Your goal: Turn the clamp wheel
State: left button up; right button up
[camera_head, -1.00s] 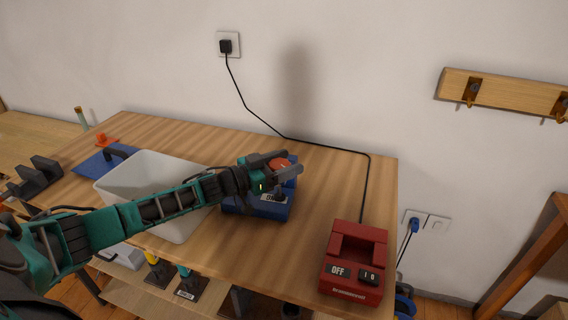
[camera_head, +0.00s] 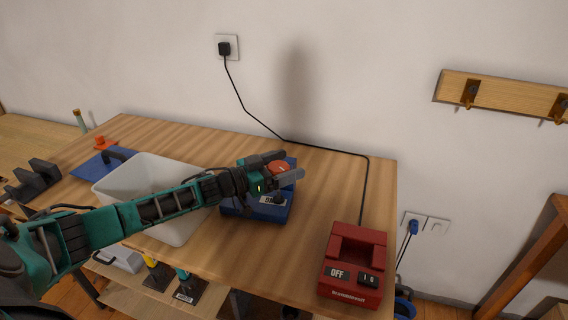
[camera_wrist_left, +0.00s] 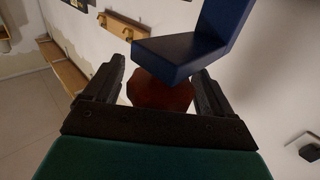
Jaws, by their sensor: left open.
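The clamp wheel (camera_head: 279,167) is a round orange-red knob on a blue device (camera_head: 240,208) on the wooden workbench. In the left wrist view the wheel (camera_wrist_left: 160,95) shows darker red, between the two black fingers, with the blue body (camera_wrist_left: 190,50) beyond it. My left gripper (camera_head: 287,164) is open, with one finger on each side of the wheel. I cannot tell whether the fingers touch it. The gripper and wrist hide part of the blue device. My right gripper is not in view.
A white bin (camera_head: 125,187) stands left of the blue device, under my left arm. A red box marked OFF (camera_head: 353,262) stands at the bench's front right, with a black cable (camera_head: 365,190) running to the wall. The bench (camera_head: 330,180) between them is clear.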

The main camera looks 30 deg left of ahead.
aim_at(284, 164)
pick_arm(q)
notch_tip(284, 164, up, 20)
jog(key=p, duration=0.2)
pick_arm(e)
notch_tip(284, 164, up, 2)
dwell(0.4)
